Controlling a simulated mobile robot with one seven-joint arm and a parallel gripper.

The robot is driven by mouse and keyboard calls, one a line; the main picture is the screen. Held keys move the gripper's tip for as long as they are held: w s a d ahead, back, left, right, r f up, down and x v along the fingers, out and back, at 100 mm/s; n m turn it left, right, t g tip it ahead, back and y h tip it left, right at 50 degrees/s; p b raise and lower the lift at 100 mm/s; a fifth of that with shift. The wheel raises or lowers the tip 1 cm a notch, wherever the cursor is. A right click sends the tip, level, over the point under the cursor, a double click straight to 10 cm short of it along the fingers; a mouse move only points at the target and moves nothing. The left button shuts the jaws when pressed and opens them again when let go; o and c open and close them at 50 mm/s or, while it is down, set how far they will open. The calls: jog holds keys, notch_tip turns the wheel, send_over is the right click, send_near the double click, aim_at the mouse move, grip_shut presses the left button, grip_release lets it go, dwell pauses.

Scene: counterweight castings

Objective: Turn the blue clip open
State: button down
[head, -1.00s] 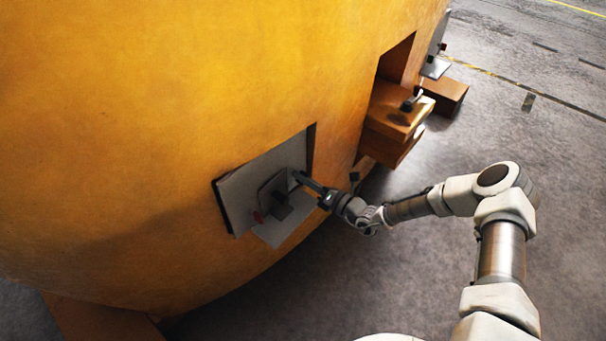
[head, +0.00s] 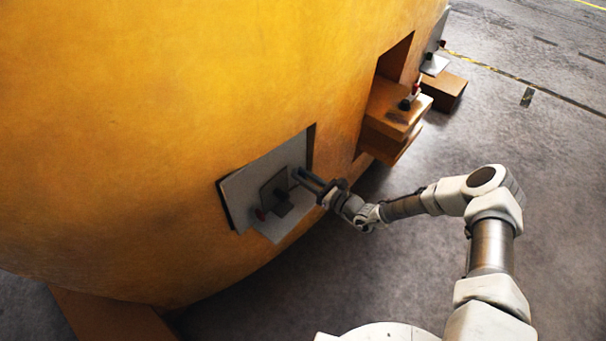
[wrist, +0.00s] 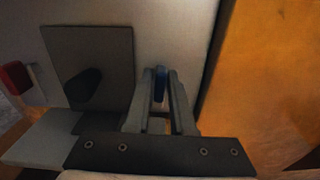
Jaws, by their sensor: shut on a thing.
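The blue clip (wrist: 160,84) is a small upright blue piece on the pale grey panel (wrist: 180,28), in the upper middle of the wrist view. My gripper (wrist: 159,92) is shut on it, with one finger on each side. In the head view my gripper (head: 299,175) reaches the right part of the grey panel (head: 240,187), set in the yellow casting. The clip is too small and covered to make out surely there. Its lower part is hidden between my fingers.
A dark square plate with a black knob (wrist: 84,88) stands left of my fingers. A red piece (wrist: 15,77) is farther left. The curved yellow casting (head: 180,80) fills the left. An orange ledge (head: 385,108) juts out beyond my gripper. Grey floor (head: 545,200) lies open at right.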

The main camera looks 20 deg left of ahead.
jog(key=shift+n, duration=0.4)
jog(key=c, duration=0.9)
grip_release()
jog(key=p+v, duration=0.1)
jog(key=v, duration=1.6)
jog(key=shift+s+d+p, duration=0.15)
jog(key=shift+d+p, duration=0.05)
jog(key=shift+p, duration=0.15)
